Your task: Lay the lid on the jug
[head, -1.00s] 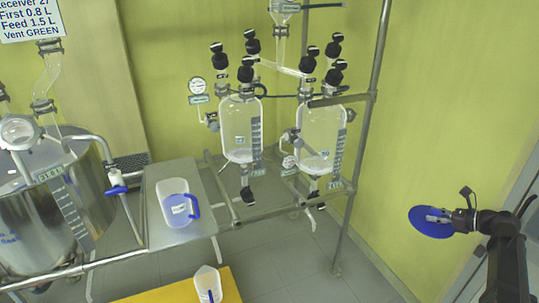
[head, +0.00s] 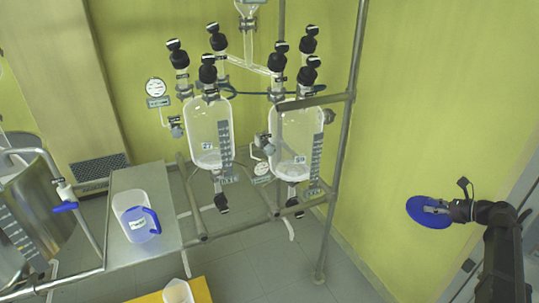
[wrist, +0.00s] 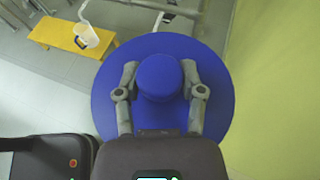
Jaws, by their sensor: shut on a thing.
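My gripper (head: 452,211) is at the right of the head view, shut on the blue round lid (head: 426,211). In the wrist view the fingers (wrist: 158,85) clasp the knob of the lid (wrist: 105,105) from both sides. A clear jug with a blue handle (head: 143,222) stands on the grey metal shelf at the left, far from my gripper. A second white jug (head: 178,292) stands on the yellow bench, cut by the bottom edge; it also shows in the wrist view (wrist: 86,38). Which jug the task means, I cannot tell.
Two glass reactors (head: 210,130) (head: 296,140) hang in a metal pipe frame (head: 340,150) between my gripper and the shelf (head: 165,235). A steel vessel (head: 35,215) is at far left. The yellow bench (head: 200,290) is low in front. Floor between frame and arm is free.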

